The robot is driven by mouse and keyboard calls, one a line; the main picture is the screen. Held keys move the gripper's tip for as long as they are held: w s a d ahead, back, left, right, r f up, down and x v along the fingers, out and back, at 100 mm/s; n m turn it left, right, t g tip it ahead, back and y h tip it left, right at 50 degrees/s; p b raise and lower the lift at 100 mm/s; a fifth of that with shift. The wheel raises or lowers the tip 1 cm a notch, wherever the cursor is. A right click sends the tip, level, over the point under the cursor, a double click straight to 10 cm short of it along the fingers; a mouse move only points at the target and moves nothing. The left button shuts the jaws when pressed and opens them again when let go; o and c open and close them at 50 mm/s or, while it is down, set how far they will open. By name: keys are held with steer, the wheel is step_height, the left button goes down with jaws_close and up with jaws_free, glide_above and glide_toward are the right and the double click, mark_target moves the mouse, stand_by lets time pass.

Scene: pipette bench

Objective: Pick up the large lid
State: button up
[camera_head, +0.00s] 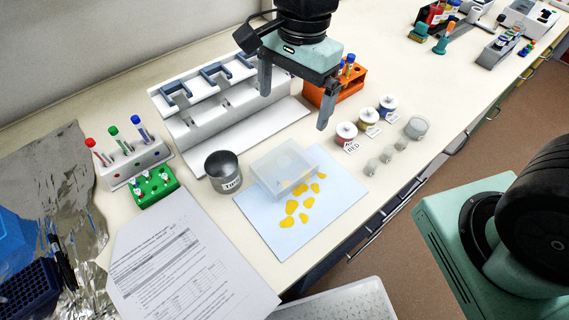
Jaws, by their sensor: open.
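My gripper (294,110) hangs above the bench at the upper middle. Its two dark fingers are spread wide with nothing between them, over the white rack's right part and near the orange rack. A row of small greyish translucent round pieces lies on the bench at the right. The biggest of them, which looks like the large lid (417,128), is at the far end of the row, to the right of my gripper and apart from it. Smaller pieces (387,154) run toward the front from it. I cannot tell clearly whether these are lids.
Three labelled jars (368,118) stand left of the row, beside an orange tube rack (348,90). A clear box (284,170) sits on a blue sheet (268,222) with yellow blobs. A metal cup (223,172) and white rack (215,122) are nearby. The bench's front edge is close.

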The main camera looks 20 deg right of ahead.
steer(key=p, duration=0.2)
glide_above(284, 160)
steer(key=f, duration=1.1)
steer(key=shift+s+d+f, duration=0.1)
steer(key=shift+d+f, duration=0.05)
steer(key=shift+d, duration=0.15)
steer(key=shift+a+f+p, duration=0.15)
steer(key=shift+f+p, duration=0.15)
steer(key=shift+f, duration=1.1)
steer(key=shift+a+f+p, duration=0.15)
steer(key=shift+f+p, duration=0.1)
steer(key=shift+f, duration=1.15)
steer(key=c, duration=0.7)
